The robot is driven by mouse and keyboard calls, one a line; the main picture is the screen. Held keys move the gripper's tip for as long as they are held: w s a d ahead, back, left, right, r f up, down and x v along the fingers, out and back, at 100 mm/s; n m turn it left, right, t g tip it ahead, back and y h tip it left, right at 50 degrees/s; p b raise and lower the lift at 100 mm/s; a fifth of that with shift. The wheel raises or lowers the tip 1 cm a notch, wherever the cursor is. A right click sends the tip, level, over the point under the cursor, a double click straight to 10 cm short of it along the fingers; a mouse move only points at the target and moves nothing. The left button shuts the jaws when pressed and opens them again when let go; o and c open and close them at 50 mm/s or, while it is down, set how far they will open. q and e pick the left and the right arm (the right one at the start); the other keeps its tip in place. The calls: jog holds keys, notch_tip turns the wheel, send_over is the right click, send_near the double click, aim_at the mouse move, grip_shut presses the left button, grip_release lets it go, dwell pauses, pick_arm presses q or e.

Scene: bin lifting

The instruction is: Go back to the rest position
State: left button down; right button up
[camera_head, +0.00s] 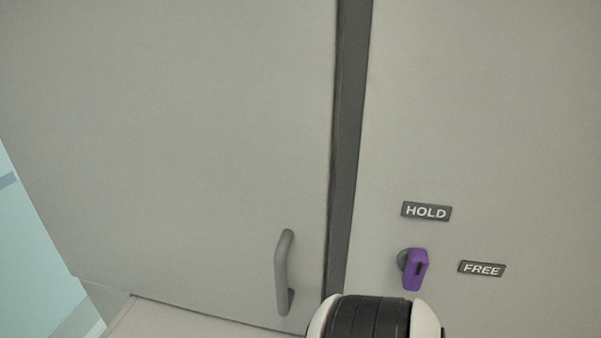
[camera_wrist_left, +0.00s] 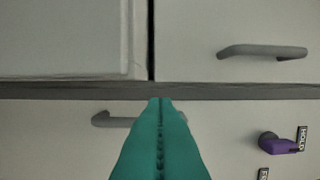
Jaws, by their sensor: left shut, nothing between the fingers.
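My left gripper (camera_wrist_left: 160,101) is shut and empty in the left wrist view, its teal fingers pressed together. Its tips show against a dark strip (camera_wrist_left: 230,91) between pale panels. One grey handle (camera_wrist_left: 108,119) is just left of the fingers and partly hidden behind them; I cannot tell the gap. In the head view a black and white part of my arm shows at the bottom edge; the fingers are out of that view. My right gripper is not in view.
A pale door (camera_head: 190,130) with a grey handle (camera_head: 284,272) fills the head view's left. A purple knob (camera_head: 413,270) sits on the right panel, below a HOLD label (camera_head: 426,211) and left of a FREE label (camera_head: 481,268). Another handle (camera_wrist_left: 262,50) shows upper right in the wrist view.

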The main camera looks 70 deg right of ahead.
pick_arm(q)
jog(key=s+a, duration=0.3)
jog(key=shift+s+b, duration=0.3)
jog(key=shift+b, duration=0.05)
jog(key=w+a+f+m+y, duration=0.1)
jog(key=w+a+f+y, duration=0.35)
jog(key=f, duration=0.75)
jog(key=w+a+f+m+y, duration=0.2)
jog(key=a+f, duration=0.5)
jog(key=f, duration=0.5)
jog(key=w+a+f+m+y, duration=0.1)
jog(key=w+a+f+y, duration=0.3)
jog(key=f, duration=0.7)
jog(key=s+a+f+m+g+y, duration=0.1)
jog(key=a+f+y, duration=0.1)
jog(key=a+f, duration=0.5)
jog(key=s+a+f+y, duration=0.1)
jog(key=s+a+f, duration=0.1)
jog(key=a+f, duration=0.5)
jog(key=s+a+f+g+y, duration=0.1)
jog(key=s+a+f+y, duration=0.1)
jog(key=a, duration=0.5)
jog(key=s+a+f+g+y, duration=0.1)
jog(key=s+a+g, duration=0.1)
jog(key=s+a, duration=0.3)
jog(key=a, duration=0.3)
jog(key=shift+f+m+y+b, duration=0.35)
jog(key=shift+f+m, duration=0.05)
jog(key=shift+s, duration=0.1)
